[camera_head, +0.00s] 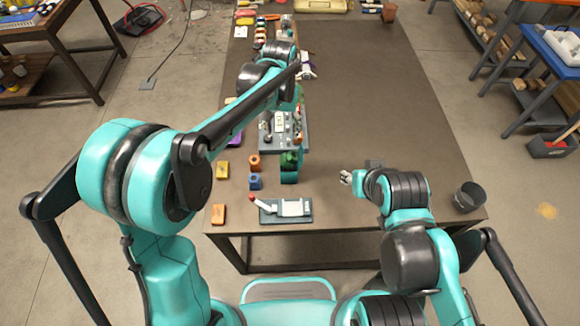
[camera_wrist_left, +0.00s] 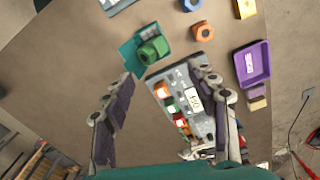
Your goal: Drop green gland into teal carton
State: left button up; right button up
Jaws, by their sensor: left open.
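The teal carton (camera_head: 289,177) stands on the table just in front of the grey plate; it also shows in the left wrist view (camera_wrist_left: 128,52). The green gland (camera_head: 289,158) lies within the carton's outline; in the left wrist view it is a green nut-like ring (camera_wrist_left: 153,49). Whether it rests on the carton's floor is hard to tell. My left gripper (camera_head: 298,108) is above the grey plate, its fingers (camera_wrist_left: 165,77) wide apart with nothing between them, clear of the gland. My right gripper (camera_head: 346,177) is low over the table, right of the carton; its jaw opening is too small to judge.
The grey plate (camera_head: 270,146) holds several coloured parts. An orange nut (camera_head: 254,162) and blue nut (camera_head: 255,181) sit left of the carton. A fixture with a red-tipped lever (camera_head: 296,210) lies in front. A dark cup (camera_head: 468,198) stands at right. The table's right side is mostly clear.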

pick_arm(q)
jog(key=shift+r, duration=2.15)
jog(key=s+a+n+t+b, duration=0.2)
jog(key=s+a+t+b, duration=0.25)
jog(key=s+a, duration=0.6)
jog(key=s+a+f+n+t+b, duration=0.1)
jog(key=s+a+f+t+b, duration=0.1)
jog(key=s+a+f, duration=0.5)
jog(key=shift+s+a+t+b, duration=0.15)
jog(key=shift+s+t+b, duration=0.2)
jog(key=shift+s+b, duration=0.35)
pick_arm(e)
notch_tip(320, 180, down, 8)
jog(key=shift+r, duration=0.2)
pick_arm(q)
jog(key=shift+s+f, duration=0.1)
pick_arm(e)
jog(key=shift+c, duration=0.3)
